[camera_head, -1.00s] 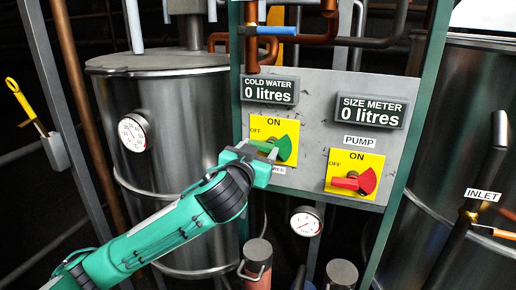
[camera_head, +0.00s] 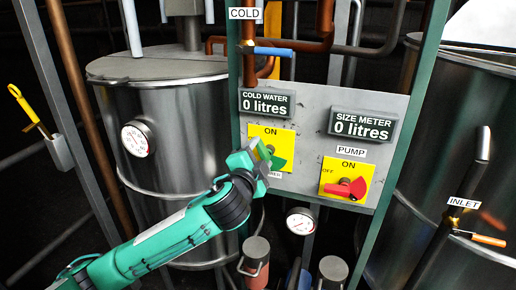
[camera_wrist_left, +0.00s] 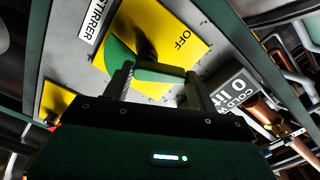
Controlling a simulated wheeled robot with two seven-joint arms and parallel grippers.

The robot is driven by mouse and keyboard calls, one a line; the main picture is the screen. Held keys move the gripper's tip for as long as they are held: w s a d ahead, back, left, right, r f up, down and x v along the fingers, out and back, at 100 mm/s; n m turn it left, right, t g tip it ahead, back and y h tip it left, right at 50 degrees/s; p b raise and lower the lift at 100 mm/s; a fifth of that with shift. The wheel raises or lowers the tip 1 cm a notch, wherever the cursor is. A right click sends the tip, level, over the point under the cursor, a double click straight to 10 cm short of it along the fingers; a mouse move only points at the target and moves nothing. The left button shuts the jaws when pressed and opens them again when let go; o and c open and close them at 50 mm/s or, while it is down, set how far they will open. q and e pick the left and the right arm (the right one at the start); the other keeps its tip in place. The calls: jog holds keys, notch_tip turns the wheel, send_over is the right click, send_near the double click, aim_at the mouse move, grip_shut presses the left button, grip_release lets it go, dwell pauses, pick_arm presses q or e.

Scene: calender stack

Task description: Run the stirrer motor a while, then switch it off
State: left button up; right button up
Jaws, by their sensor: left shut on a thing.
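The stirrer switch is a green knob (camera_head: 278,163) on a yellow plate (camera_head: 285,135) marked ON, on the grey panel. My left gripper (camera_head: 262,158) reaches up to it from the lower left and is shut on the knob's handle. Its green half-disc shows at the lower right of the gripper; the gripper hides the rest. In the left wrist view the green knob (camera_wrist_left: 158,73) sits between the fingers, with OFF on the yellow plate (camera_wrist_left: 180,25) and a STIRRER label (camera_wrist_left: 96,22) beside it. My right gripper is out of view.
The red PUMP switch (camera_head: 347,188) is to the right on the same panel. The cold water display (camera_head: 266,103) and size meter display (camera_head: 362,126) read 0 litres. Steel tanks stand on both sides, and an INLET pipe (camera_head: 463,190) is at the right.

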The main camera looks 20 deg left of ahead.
pick_arm(q)
jog(key=m+p, duration=0.1)
jog(key=m, duration=0.1)
jog(key=shift+d+r+m+p, duration=0.2)
jog(key=shift+m+p, duration=0.1)
jog(key=shift+p, duration=0.1)
jog(key=shift+d+f+m+p, duration=0.1)
jog(key=shift+d+m+p, duration=0.1)
jog(key=shift+m+p, duration=0.95)
jog(key=shift+m, duration=0.35)
jog(key=o, duration=1)
